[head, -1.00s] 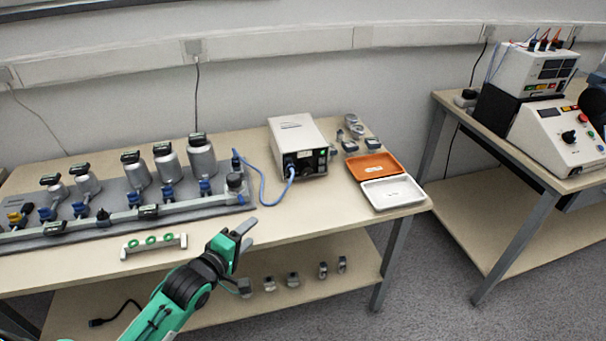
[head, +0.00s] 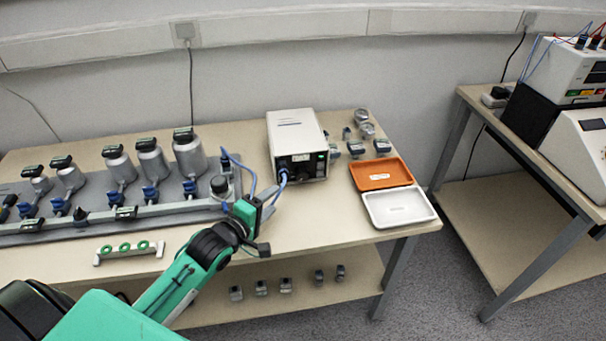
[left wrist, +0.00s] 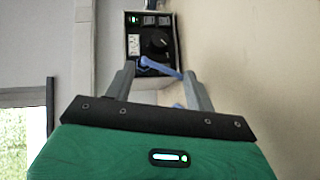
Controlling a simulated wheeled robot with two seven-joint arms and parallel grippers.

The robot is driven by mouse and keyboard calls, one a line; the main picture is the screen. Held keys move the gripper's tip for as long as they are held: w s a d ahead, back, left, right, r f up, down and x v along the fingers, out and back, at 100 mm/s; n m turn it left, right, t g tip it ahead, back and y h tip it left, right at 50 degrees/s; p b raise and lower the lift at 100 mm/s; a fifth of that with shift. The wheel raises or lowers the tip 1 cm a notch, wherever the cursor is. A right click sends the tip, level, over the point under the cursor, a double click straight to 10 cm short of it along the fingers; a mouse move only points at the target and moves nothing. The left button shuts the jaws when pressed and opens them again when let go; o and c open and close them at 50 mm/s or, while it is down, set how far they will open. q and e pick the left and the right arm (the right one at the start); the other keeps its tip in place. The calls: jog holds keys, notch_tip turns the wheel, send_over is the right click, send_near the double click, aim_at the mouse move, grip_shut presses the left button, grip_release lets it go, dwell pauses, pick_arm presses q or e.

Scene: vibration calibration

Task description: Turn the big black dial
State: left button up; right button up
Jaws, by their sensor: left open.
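A black dial (left wrist: 157,42) sits on the dark front panel of a white box. In the left wrist view the panel (left wrist: 150,34) is straight beyond my fingers, with a blue cable in front of its lower part. In the head view the white box (head: 296,131) stands at the back of the bench, its panel (head: 309,168) facing me; the dial is too small there to make out surely. My left gripper (head: 268,203) is open over the bench, in front of the box and apart from it. Its spread fingers also show in the left wrist view (left wrist: 159,88). My right gripper is out of view.
A rail with several grey canisters (head: 151,160) fills the bench's left side. A small white rack (head: 128,250) with green rings lies at the front edge. An orange tray (head: 381,174) and a white tray (head: 399,207) lie right of the box. A second bench (head: 561,157) stands at right.

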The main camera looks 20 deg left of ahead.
aim_at(300, 177)
pick_arm(q)
jog(key=shift+w, duration=0.4)
jog(key=x, duration=1.1)
jog(key=shift+d, duration=0.1)
jog(key=shift+w+d+f+b, duration=0.1)
jog(key=shift+w+b, duration=0.2)
jog(key=shift+w, duration=0.15)
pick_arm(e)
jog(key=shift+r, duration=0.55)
pick_arm(q)
jog(key=c, duration=1)
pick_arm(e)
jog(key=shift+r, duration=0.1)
